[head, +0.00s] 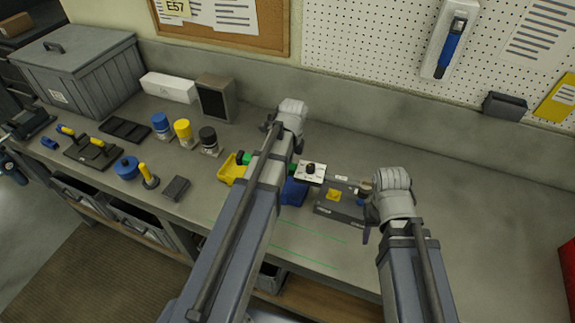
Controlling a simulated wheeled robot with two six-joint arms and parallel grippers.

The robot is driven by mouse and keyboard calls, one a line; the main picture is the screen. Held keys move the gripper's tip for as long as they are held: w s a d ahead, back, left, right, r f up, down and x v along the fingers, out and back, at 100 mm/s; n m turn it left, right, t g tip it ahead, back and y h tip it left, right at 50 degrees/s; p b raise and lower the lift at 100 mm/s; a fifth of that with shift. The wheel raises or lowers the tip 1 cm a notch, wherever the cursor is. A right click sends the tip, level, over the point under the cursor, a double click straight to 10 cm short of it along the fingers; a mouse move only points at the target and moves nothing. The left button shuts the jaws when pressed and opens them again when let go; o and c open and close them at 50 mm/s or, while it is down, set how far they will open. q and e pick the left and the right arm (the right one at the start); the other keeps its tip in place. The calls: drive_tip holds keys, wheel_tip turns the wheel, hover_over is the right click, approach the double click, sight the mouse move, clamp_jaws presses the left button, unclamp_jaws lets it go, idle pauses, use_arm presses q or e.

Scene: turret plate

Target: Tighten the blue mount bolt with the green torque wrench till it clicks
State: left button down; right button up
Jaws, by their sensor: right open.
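Green parts (245,158) show on both sides of my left arm, low over the bench. They may belong to the green torque wrench, but the arm hides the middle. A dark grey plate (345,208) with a yellow square lies right of centre. My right gripper (366,212) is open at the plate's right end. A small bluish part by its fingers may be the blue mount bolt, but it is too small to be sure. My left gripper (283,137) is over the middle of the bench, its fingers mostly hidden by its own arm.
A white panel with a black knob (312,172) and a blue block (294,191) sit between the arms. A yellow tray (230,171) lies left of my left arm. Several jars, tools and a grey bin (80,70) fill the left. The bench right of my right arm is clear.

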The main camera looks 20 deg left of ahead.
use_arm(q)
drive_tip(key=shift+f+b, duration=1.15)
drive_tip(key=shift+f, duration=0.3)
drive_tip(key=shift+f+b, duration=0.75)
idle(1.5)
idle(0.4)
drive_tip(key=w+m, duration=0.2)
drive_tip(key=w, duration=0.3)
idle(0.8)
drive_tip(key=shift+w+d+f+m, duration=0.1)
drive_tip(key=shift+w+d+m, duration=0.15)
drive_tip(key=shift+w+m, duration=0.7)
drive_tip(key=shift+w+d+m, duration=0.25)
drive_tip(key=shift+w+m, duration=0.1)
drive_tip(key=shift+w, duration=1.1)
drive_tip(key=shift+w, duration=0.1)
